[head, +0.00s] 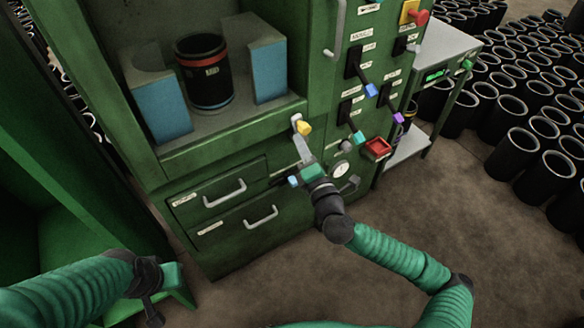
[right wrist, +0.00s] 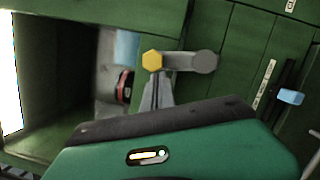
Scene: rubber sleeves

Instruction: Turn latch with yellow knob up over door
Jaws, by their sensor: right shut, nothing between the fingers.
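The latch is a grey bar with a yellow knob (head: 304,127), at the lower front edge of the open chamber in the green cabinet. In the right wrist view the yellow knob (right wrist: 152,61) is at one end of the bar and the round grey pivot (right wrist: 204,62) at the other. The bar points up from its pivot, towards the chamber. My right gripper (head: 301,143) is shut and empty, its fingertips just beside the knob; I cannot tell if they touch. My left gripper (head: 152,300) is low at the left, away from the latch; its fingers are unclear. No separate door is clearly visible.
A black sleeve with a red band (head: 208,80) stands in the chamber between blue-faced blocks. Two drawers with handles (head: 224,193) are below. Levers with coloured knobs, a red button (head: 377,148) and a gauge (head: 341,169) are close at the right. Open floor lies in front.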

